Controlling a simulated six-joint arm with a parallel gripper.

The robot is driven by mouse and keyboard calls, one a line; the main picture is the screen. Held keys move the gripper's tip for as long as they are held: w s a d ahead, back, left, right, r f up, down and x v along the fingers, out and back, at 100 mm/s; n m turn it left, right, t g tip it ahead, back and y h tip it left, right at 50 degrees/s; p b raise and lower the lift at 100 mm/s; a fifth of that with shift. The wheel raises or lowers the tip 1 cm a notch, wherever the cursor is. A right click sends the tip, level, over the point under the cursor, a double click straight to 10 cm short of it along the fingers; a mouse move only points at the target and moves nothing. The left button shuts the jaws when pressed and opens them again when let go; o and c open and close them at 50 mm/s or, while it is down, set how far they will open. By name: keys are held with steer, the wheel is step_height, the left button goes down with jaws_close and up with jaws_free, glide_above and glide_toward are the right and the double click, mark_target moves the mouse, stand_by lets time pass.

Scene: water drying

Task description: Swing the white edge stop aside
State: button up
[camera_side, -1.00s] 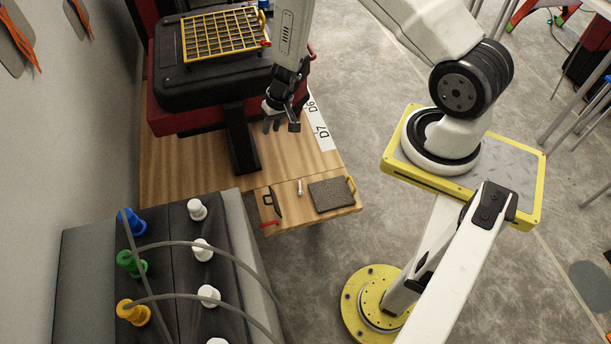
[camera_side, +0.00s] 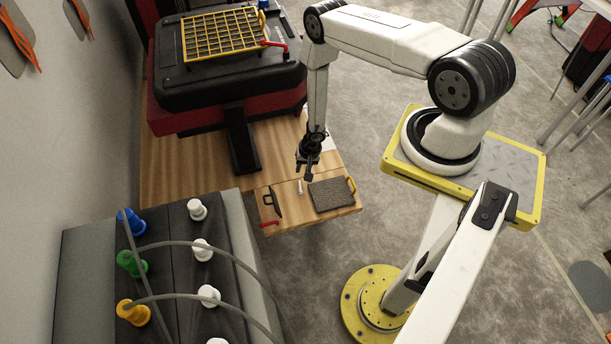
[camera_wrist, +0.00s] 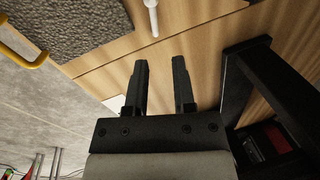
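The white edge stop (camera_side: 300,187) is a small white peg-like bar on the wooden board, between the black handle and the grey textured pad. It also shows at the top of the wrist view (camera_wrist: 152,16), upright in the picture, its lower end near the seam in the wood. My gripper (camera_side: 308,174) is just above and beside the stop in the side view. In the wrist view its two dark fingers (camera_wrist: 160,82) are apart with bare wood between them. They do not touch the stop.
A grey textured pad (camera_side: 331,195) with a yellow handle (camera_side: 351,185) lies right of the stop. A black handle (camera_side: 273,203) and a red piece (camera_side: 269,224) are to its left. A black post (camera_side: 243,142) stands behind on the wooden table (camera_side: 185,165).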

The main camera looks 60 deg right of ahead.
mark_target(300, 185)
steer(key=shift+s+d+f, duration=0.1)
steer(key=shift+s+f, duration=0.2)
steer(key=shift+f, duration=0.2)
steer(key=shift+x, duration=3.85)
jaws_close()
